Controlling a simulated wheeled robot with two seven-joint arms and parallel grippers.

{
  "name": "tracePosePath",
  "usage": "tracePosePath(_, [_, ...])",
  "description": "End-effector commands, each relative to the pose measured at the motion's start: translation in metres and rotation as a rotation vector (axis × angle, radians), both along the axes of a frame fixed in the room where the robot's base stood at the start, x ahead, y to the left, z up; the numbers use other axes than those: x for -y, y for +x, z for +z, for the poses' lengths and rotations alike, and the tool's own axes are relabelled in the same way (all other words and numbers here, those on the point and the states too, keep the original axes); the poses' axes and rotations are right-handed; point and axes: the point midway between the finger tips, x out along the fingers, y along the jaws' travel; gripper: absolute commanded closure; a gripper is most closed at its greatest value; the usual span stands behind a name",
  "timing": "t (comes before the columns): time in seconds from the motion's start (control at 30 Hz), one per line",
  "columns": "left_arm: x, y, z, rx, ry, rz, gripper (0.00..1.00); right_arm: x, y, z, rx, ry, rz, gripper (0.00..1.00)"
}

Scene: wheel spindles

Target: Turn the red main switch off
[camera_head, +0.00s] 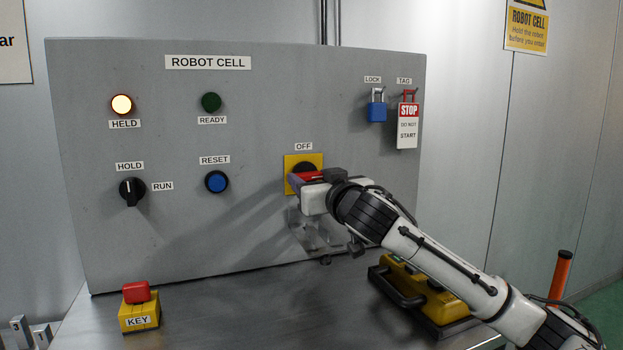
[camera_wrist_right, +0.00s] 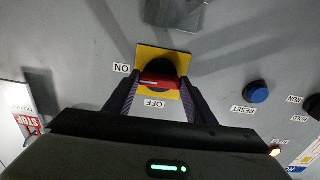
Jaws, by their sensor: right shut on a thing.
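The red main switch (camera_head: 306,176) sits on a square yellow plate (camera_head: 290,161) on the grey panel, under an OFF label (camera_head: 303,147). My right gripper (camera_head: 316,182) is at the switch and covers its lower right part. In the right wrist view, the red handle (camera_wrist_right: 160,83) lies crosswise between the two dark fingers of my right gripper (camera_wrist_right: 161,88), which is shut on it. That view looks roughly upside down. The ON label (camera_wrist_right: 121,68) is left of the plate and the OFF label (camera_wrist_right: 153,103) below it. The handle lies crosswise, not in line with OFF. My left gripper is out of view.
A blue padlock (camera_head: 376,111) and a STOP tag (camera_head: 408,125) hang at the panel's upper right. The HELD lamp (camera_head: 121,104) is lit. A yellow key box (camera_head: 139,317) and a yellow case with a black handle (camera_head: 437,305) stand on the metal bench (camera_head: 240,310).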

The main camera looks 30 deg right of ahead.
Motion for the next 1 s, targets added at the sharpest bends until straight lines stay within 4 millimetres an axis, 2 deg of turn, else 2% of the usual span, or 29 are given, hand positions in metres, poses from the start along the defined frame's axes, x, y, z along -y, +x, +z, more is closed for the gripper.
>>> tracePosePath(0.27, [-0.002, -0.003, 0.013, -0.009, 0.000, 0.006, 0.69, 0.000, 0.000, 0.002, -0.044, -0.161, 0.000, 0.72])
tracePosePath(1.0, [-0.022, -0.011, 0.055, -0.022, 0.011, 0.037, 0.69, 0.000, 0.000, 0.003, -0.207, -0.840, 0.002, 0.72])
